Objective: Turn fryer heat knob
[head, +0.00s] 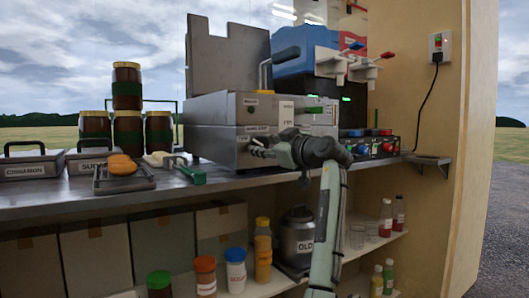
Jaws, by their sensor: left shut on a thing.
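The steel fryer (215,108) stands on the counter, with small labels and a green-handled part on its front. My left gripper (257,148) is at the fryer's lower front panel, just under a small white label. Its fingers are shut on the fryer heat knob, which they mostly hide. I cannot tell the knob's angle. My right gripper is not in view.
Green-handled tongs (190,174) and a tray (125,182) with a fried piece lie left on the counter (70,205). A panel with coloured knobs (375,147) stands right of my wrist.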

